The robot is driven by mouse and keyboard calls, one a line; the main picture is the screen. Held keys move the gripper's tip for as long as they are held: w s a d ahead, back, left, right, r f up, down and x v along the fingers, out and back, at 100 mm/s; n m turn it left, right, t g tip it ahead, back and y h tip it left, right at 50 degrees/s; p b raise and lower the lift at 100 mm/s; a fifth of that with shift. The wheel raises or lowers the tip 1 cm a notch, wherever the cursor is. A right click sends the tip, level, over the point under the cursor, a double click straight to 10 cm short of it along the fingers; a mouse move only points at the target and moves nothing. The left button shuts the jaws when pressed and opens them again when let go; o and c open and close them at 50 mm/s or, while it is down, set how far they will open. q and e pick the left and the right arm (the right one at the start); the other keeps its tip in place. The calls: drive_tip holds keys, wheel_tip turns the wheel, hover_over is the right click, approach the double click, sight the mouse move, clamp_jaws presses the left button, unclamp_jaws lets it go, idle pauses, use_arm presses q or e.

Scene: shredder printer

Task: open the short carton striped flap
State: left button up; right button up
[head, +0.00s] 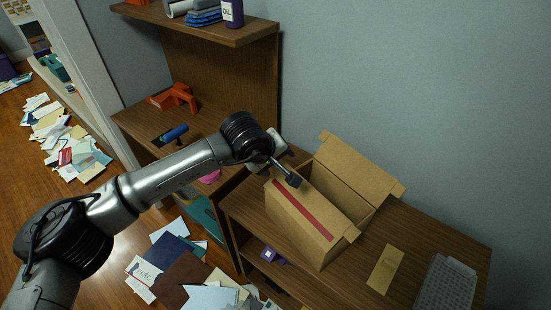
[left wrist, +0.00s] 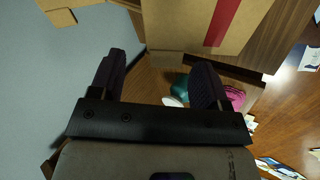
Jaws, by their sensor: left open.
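The short carton (head: 290,225) is brown cardboard and stands on the wooden shelf unit. One plain flap (head: 360,165) stands raised along its far side, and the inside shows in front of it. A red stripe (head: 303,208) runs along the near side; I cannot tell whether the striped panel lies shut or hangs outward. My left gripper (head: 290,178) is at the carton's upper left corner, close to the striped panel. In the left wrist view the fingers (left wrist: 155,78) are apart with nothing between them, and the striped carton (left wrist: 190,22) is beyond them. My right gripper is not in view.
A wall (head: 420,90) stands behind. An orange tool (head: 175,98) and a blue-handled tool (head: 170,136) lie on the left desk. Papers (head: 185,265) cover the floor.

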use_arm(q)
drive_tip(key=shift+s+a+r, duration=0.15)
drive_tip(key=shift+s+r, duration=0.05)
drive_tip(key=shift+r, duration=0.3)
drive_tip(key=p+v, duration=0.3)
drive_tip(key=v, duration=0.9)
drive_tip(key=shift+s+a+r, duration=0.2)
drive_tip(key=shift+s, duration=0.05)
drive_tip(key=shift+c, duration=0.4)
